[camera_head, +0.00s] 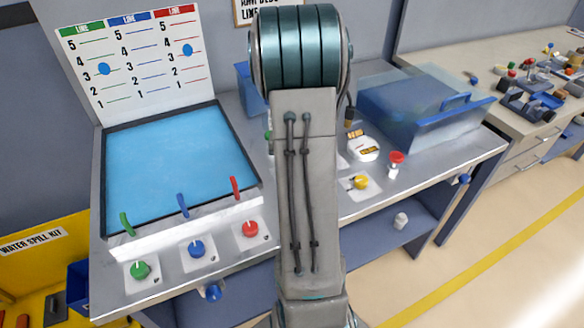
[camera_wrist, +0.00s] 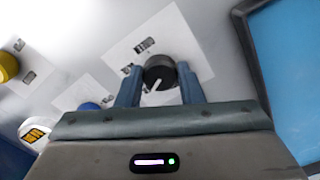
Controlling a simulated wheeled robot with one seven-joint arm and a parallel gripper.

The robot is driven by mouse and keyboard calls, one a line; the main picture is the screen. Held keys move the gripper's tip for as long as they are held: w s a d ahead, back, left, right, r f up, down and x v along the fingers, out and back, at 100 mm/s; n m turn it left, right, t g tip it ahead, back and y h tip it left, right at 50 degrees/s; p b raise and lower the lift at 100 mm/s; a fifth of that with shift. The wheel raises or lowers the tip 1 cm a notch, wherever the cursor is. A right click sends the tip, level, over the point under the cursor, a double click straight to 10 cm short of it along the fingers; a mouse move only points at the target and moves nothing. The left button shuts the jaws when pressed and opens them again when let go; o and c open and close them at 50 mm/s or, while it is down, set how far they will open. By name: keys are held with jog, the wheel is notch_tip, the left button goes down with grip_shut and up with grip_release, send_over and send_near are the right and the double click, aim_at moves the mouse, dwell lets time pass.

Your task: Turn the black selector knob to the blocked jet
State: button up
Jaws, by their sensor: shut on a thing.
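The black selector knob (camera_wrist: 160,68) sits on a white label plate (camera_wrist: 122,52) in the wrist view. Its white pointer line slants toward the lower left of that picture. My gripper (camera_wrist: 160,82) has its two blue fingers on either side of the knob and is shut on it. In the head view my arm hides the knob and the gripper. Three curved jets, green (camera_head: 127,224), blue (camera_head: 182,205) and red (camera_head: 236,187), stand along the front edge of the blue basin (camera_head: 175,165). I cannot tell which is blocked.
Green (camera_head: 139,270), blue (camera_head: 197,249) and red (camera_head: 250,229) knobs line the bench front. A chart board (camera_head: 128,55) stands behind the basin. Right of my arm are a yellow knob (camera_head: 361,182), a red-topped fitting (camera_head: 396,160), a round gauge (camera_head: 363,149) and a clear-lidded blue box (camera_head: 415,105).

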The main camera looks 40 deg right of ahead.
jog(key=m, duration=0.5)
jog(key=shift+w+m, duration=0.1)
jog(key=shift+m, duration=0.2)
jog(key=m+p, duration=0.1)
jog(key=m, duration=0.4)
jog(key=shift+m, duration=0.4)
jog(key=o, duration=1)
notch_tip(320, 180, up, 14)
dwell(0.4)
